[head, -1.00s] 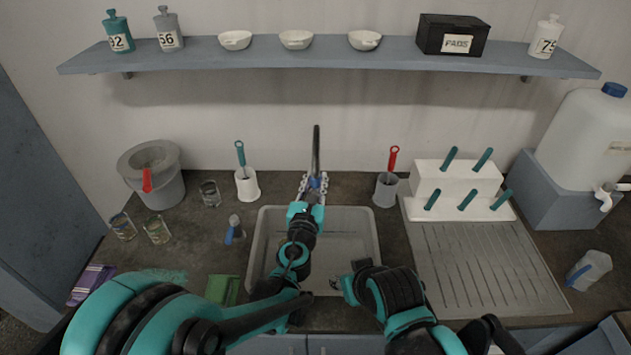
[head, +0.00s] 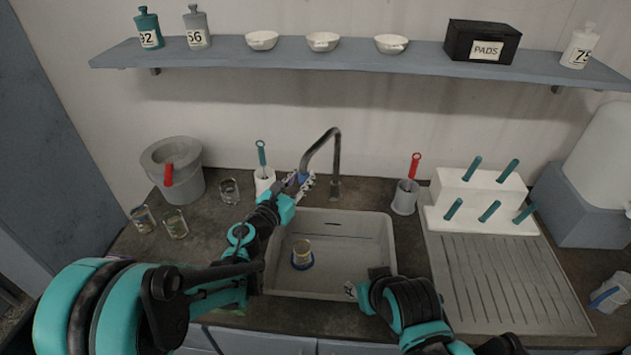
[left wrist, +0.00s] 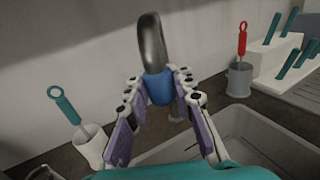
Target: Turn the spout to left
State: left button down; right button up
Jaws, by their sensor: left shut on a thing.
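The dark metal spout (head: 337,150) rises behind the sink (head: 385,245) and arches over to the left, toward the sink's back left corner. Its blue tip (left wrist: 158,88) sits between the fingers of my left gripper (head: 301,182), which is shut on it. In the left wrist view the spout (left wrist: 151,42) curves up and away from the fingers. My right gripper (head: 360,287) is low at the sink's front right corner, away from the spout; its jaws are too unclear to read.
A glass jar (head: 302,250) stands in the sink. A white holder (head: 265,180) with a teal-handled brush stands close to my left gripper. A grey cup (head: 404,199) with a red-handled brush is to the right. A shelf (head: 350,60) runs above.

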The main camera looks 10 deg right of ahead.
pick_arm(q)
jog(key=shift+w+a, duration=0.65)
jog(key=shift+a, duration=0.15)
jog(key=c, duration=1.5)
grip_release()
jog(key=shift+o, duration=1.1)
jog(key=shift+a, duration=0.25)
jog(key=shift+d, duration=0.1)
jog(key=v, duration=1.2)
